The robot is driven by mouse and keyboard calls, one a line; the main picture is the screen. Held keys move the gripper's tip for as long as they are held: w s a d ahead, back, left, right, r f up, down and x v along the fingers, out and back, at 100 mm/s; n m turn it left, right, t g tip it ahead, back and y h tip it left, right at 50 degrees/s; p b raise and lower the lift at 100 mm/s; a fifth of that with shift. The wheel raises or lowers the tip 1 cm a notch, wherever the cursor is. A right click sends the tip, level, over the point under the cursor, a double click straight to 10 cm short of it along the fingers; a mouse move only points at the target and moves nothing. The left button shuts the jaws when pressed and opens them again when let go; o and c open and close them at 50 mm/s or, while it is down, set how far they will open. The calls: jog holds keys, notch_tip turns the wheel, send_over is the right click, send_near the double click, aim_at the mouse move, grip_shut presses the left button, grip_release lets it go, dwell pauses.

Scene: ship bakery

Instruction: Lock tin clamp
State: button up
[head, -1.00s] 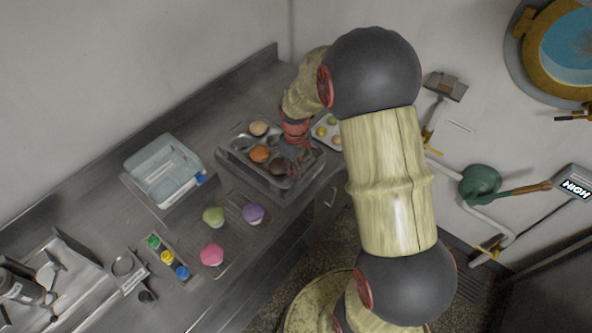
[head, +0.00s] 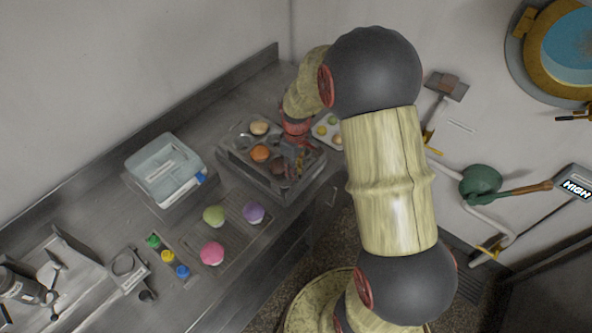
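A grey metal muffin tin (head: 243,172) sits on the steel counter, with an orange-topped muffin (head: 260,153), a pale muffin (head: 259,128) and a dark brown one (head: 279,167) in its cups. My gripper (head: 296,166) is low over the right part of the tin, reaching down from the upper right. Its fingers blend with the tin's grey metal, so I cannot tell whether they touch it or are open or shut. I cannot make out the clamp clearly; the gripper and wrist cover part of the tin's right side.
A clear lidded tub (head: 165,172) with a blue clip stands left of the tin. Green (head: 214,216), purple (head: 254,213) and pink (head: 212,253) cupcakes stand on a rack in front. A small tray (head: 328,131) of pale rounds lies behind my wrist. Small coloured bottles (head: 168,257) stand farther left.

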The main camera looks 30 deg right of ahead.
notch_tip(320, 180, up, 12)
dwell(0.6)
dwell(0.5)
jog(key=s+a+r+m+t+b, duration=0.2)
jog(key=s+a, duration=0.4)
jog(key=s, duration=0.4)
jog(key=s+a+r+m+t+b, duration=0.2)
jog(key=s+a+r+t+b, duration=0.1)
jog(key=s+a+b, duration=0.4)
jog(key=s+r, duration=0.1)
jog(key=s, duration=0.2)
jog(key=shift+s+t+b, duration=0.2)
jog(key=shift+t+b, duration=0.1)
